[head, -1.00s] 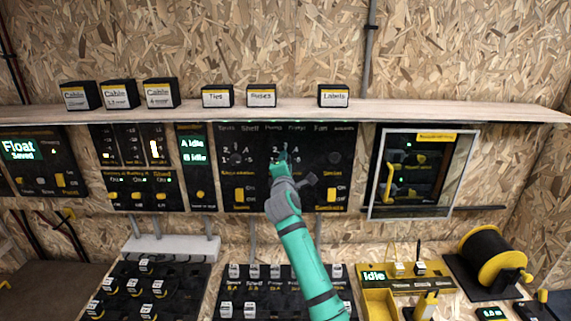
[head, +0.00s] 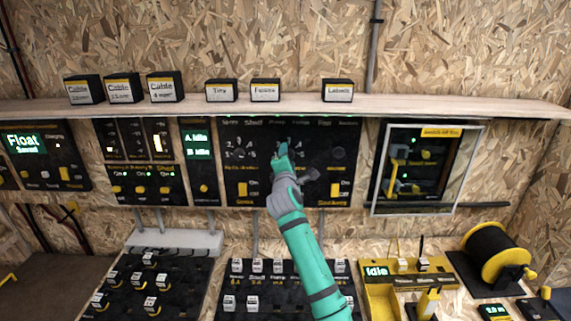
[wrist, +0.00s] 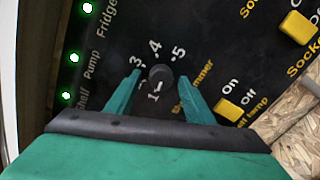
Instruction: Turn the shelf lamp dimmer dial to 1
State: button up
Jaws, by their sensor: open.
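The shelf lamp dimmer dial (wrist: 160,75) is a small round dark knob on the black panel. White numbers ring it, with 1 below and 3, 4 and 5 above and beside it. A pale mark shows on its lower side, towards the 1. In the wrist view my gripper (wrist: 158,82) is open, with one green finger on each side of the knob. I cannot tell whether either finger touches it. In the head view my gripper (head: 282,153) is in front of the panel (head: 300,187) and covers part of its dial row.
A yellow on/off switch (wrist: 228,108) is close to the right finger, and another yellow switch (wrist: 298,27) is farther off. The wooden shelf (head: 300,108) with small labelled boxes runs above the panel. A framed case (head: 425,165) hangs to the right.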

jog(key=s, duration=1)
jog(key=shift+s, duration=0.1)
jog(key=s+a+f+m+y, duration=0.1)
jog(key=s+a+f+m, duration=0.3)
jog(key=s+f, duration=0.55)
jog(key=s+a+f+m, duration=0.2)
jog(key=s+f+m, duration=0.3)
jog(key=s+f, duration=0.45)
jog(key=s+a+f+m+y, duration=0.15)
jog(key=s+f+m, duration=0.35)
jog(key=s+f, duration=0.5)
jog(key=s+d+f+m+g+h, duration=0.1)
jog(key=s+f+m, duration=0.15)
jog(key=s, duration=0.55)
jog(key=s+d+f+m+h, duration=0.15)
jog(key=s+f, duration=0.25)
jog(key=s, duration=0.4)
jog(key=s+d+r+m, duration=0.2)
jog(key=s, duration=0.7)
jog(key=s+d+r+m+g, duration=0.1)
jog(key=s+d+r, duration=0.1)
jog(key=s, duration=0.7)
jog(key=shift+s+d+m, duration=0.15)
jog(key=shift+d+m, duration=0.25)
